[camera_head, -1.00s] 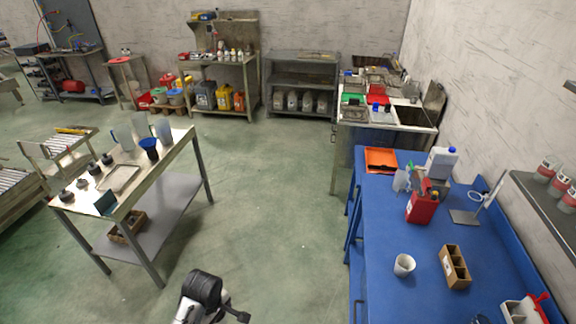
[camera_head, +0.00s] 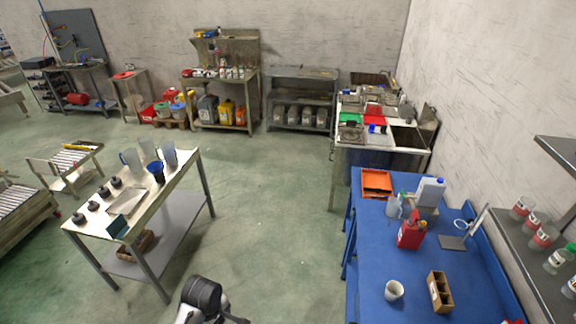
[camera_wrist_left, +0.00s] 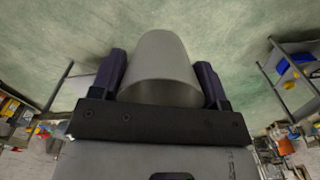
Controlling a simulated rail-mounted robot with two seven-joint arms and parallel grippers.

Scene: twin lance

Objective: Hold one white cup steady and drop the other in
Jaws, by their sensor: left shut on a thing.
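A white cup (camera_head: 394,291) stands upright on the blue table (camera_head: 385,245), near its front left part in the head view. My left gripper (camera_wrist_left: 161,76) is shut on another white cup (camera_wrist_left: 160,60), which sits between its two dark fingers in the left wrist view. Green floor shows behind this held cup, and its contents cannot be seen. In the head view, a dark arm link of mine shows at the bottom edge, but neither gripper shows there.
Beside the standing cup are a cardboard divided box (camera_head: 439,292) and a red container (camera_head: 411,234). An orange tray (camera_head: 377,182), a white jug (camera_head: 430,191) and a metal stand (camera_head: 453,242) are farther back. A steel table (camera_head: 180,205) stands at left, with open floor between.

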